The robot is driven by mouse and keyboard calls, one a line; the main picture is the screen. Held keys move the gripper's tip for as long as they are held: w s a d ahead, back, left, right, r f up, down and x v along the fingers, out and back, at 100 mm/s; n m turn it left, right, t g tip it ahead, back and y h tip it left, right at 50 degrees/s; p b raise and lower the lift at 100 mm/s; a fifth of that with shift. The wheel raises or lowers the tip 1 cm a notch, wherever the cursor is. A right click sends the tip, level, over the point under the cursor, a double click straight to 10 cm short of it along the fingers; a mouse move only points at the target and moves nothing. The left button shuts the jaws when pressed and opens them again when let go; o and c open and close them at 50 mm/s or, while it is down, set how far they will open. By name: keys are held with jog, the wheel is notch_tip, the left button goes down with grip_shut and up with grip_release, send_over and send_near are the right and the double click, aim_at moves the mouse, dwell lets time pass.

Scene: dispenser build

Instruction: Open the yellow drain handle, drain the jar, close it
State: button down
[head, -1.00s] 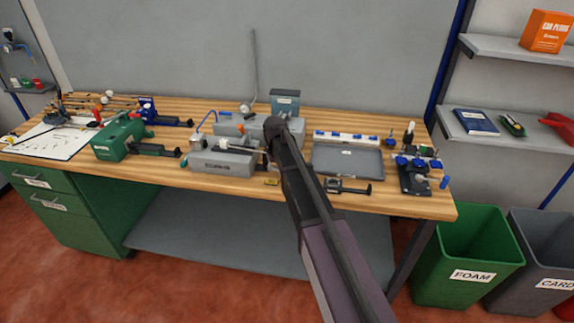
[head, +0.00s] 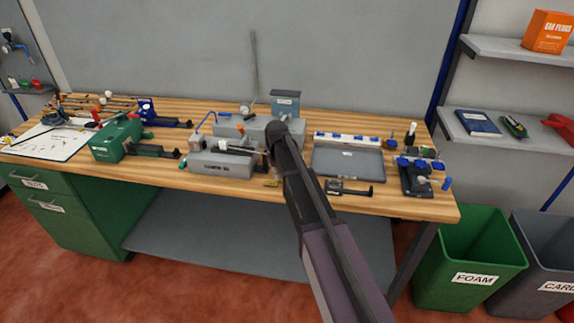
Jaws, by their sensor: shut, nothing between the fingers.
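My gripper (head: 264,159) is mostly hidden behind my own arm, at the right end of a grey block on the bench; the small dark part that shows looks shut and empty. A small yellow piece (head: 271,184) lies at the front of the bench just below the gripper; I cannot tell whether it is the drain handle. No jar can be made out clearly; small parts stand on and behind the grey block (head: 222,168), and my arm covers the area to their right.
A green machine (head: 118,138) stands at the left and a dark grey tray (head: 347,163) at the right. A dark clamp-like tool (head: 347,188) lies near the front edge. A green bin (head: 468,262) stands right of the bench. Bare wood runs along the front.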

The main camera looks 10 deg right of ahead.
jog(key=shift+d, duration=0.85)
jog(key=shift+w+d, duration=0.2)
jog(key=shift+d, duration=0.05)
dwell(0.6)
jog(key=shift+w+d, duration=0.1)
jog(key=shift+d, duration=0.15)
jog(key=shift+w, duration=0.1)
dwell(0.4)
jog(key=shift+s+a, duration=0.1)
jog(key=shift+s, duration=0.3)
jog(key=shift+r, duration=0.1)
dwell(0.4)
